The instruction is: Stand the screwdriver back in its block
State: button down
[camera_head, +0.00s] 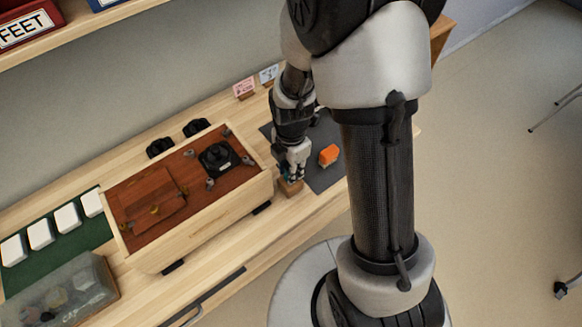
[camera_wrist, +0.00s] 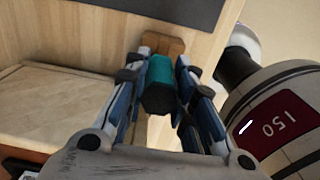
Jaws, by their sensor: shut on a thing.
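The screwdriver shows in the wrist view as a teal handle (camera_wrist: 160,86) with a dark end towards the camera. My gripper (camera_wrist: 157,72) is shut on this handle, one finger on each side. In the head view my gripper (camera_head: 291,172) is low over the table, with a bit of teal showing at its fingers. The small wooden block (camera_head: 291,188) stands right below it and also shows just beyond the handle in the wrist view (camera_wrist: 162,42). The shaft is hidden, so I cannot tell whether it is in the block.
An open wooden speaker box (camera_head: 191,236) with a black driver (camera_head: 218,157) stands left of the block. An orange thing (camera_head: 329,154) lies on a dark mat (camera_head: 326,177) to the right. White pieces sit on a green mat (camera_head: 70,251). A clear-lidded box (camera_head: 62,296) is at front left.

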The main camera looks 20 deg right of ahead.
jog(key=shift+f+b, duration=0.3)
jog(key=shift+f, duration=0.1)
jog(key=c, duration=1.3)
grip_release()
jog(key=shift+r, duration=0.1)
notch_tip(320, 180, up, 12)
jog(key=shift+f, duration=0.1)
jog(key=s+r+m+t, duration=0.1)
jog(key=s+r+m, duration=0.4)
jog(key=m, duration=0.2)
jog(key=s+r+m+t, duration=0.2)
jog(key=s+r+m, duration=0.2)
jog(key=m, duration=0.3)
jog(key=s+r+m+t, duration=0.1)
jog(key=s+r+m, duration=0.4)
jog(key=s+m, duration=0.1)
jog(key=shift+r+m+t, duration=0.3)
jog(key=shift+m, duration=0.5)
